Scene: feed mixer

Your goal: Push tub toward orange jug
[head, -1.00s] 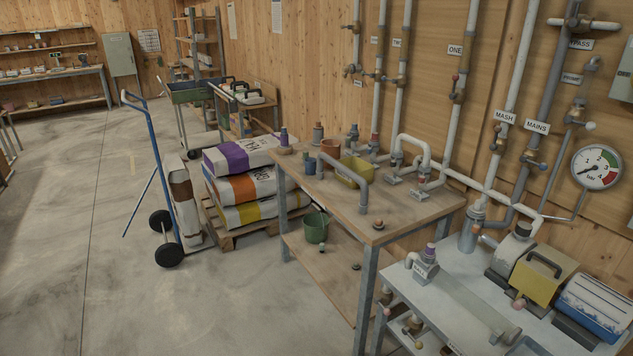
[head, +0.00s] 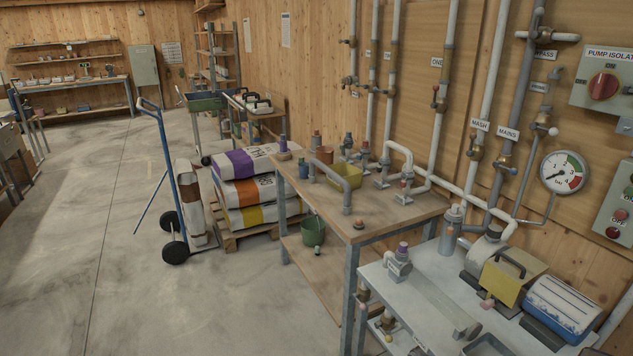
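A yellow tub (head: 345,177) sits on the wooden-topped bench (head: 395,212), beside the wall pipes. A grey bent pipe stands in front of the tub and hides part of it. A small orange-brown vessel (head: 324,154), likely the orange jug, stands just behind and left of the tub. The two look close together; I cannot tell whether they touch. My gripper is not in view.
Grey pipes and valves rise from the bench's back half. A green bucket (head: 313,231) is on the lower shelf. A metal table (head: 405,300) with pump parts stands at front right. Sacks (head: 246,190) and a hand truck (head: 172,190) stand left. Floor further left is clear.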

